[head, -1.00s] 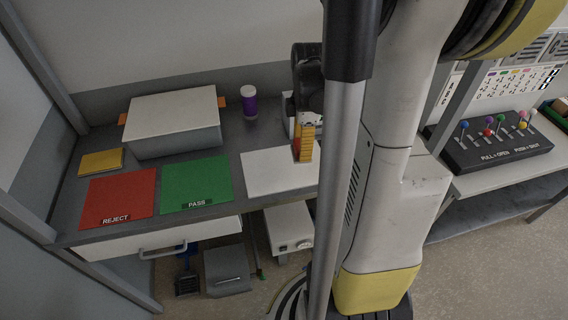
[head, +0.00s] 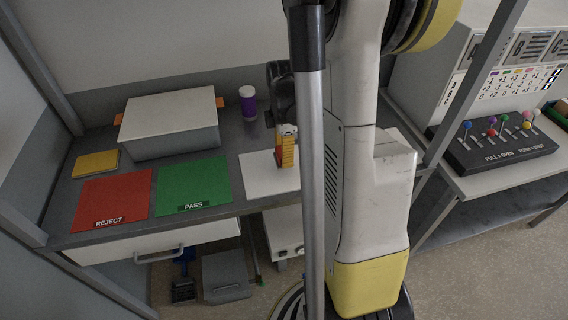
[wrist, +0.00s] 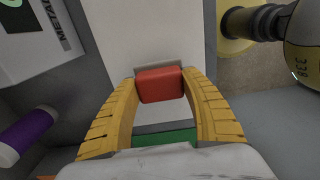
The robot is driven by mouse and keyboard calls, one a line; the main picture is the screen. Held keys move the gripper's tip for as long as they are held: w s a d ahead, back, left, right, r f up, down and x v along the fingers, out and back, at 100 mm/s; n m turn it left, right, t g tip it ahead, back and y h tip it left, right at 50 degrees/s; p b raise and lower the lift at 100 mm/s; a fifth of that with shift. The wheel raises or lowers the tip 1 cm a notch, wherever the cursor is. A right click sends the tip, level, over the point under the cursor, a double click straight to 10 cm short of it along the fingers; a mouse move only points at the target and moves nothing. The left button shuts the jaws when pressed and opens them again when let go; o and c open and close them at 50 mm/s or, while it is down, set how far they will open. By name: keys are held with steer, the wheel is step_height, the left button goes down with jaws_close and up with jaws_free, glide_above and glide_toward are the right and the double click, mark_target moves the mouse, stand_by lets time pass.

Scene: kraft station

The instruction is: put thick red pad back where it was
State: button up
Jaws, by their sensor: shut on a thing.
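My gripper (wrist: 160,98) has yellow ribbed fingers and is shut on the thick red pad (wrist: 160,84), a small red block between the fingertips. In the head view my gripper (head: 286,155) points down over the white mat (head: 258,178), with a sliver of the pad's red at its left side. I cannot tell whether the pad touches the mat. A flat red mat (head: 112,195) marked REJECT and a green mat (head: 192,183) marked PASS lie on the bench to the left.
A white-lidded grey box (head: 170,125), a yellow pad (head: 95,164) and a purple bottle with a white cap (head: 248,103) stand on the bench. A black board with coloured knobs (head: 495,145) is on the right bench. My arm hides the bench's right part.

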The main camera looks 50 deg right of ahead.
step_height(320, 180, down, 4)
steer(key=shift+r+b, duration=0.1)
steer(key=shift+b, duration=0.6)
steer(key=shift+r, duration=0.15)
steer(key=o, duration=0.6)
steer(key=shift+f, duration=0.2)
steer(key=o, duration=0.4)
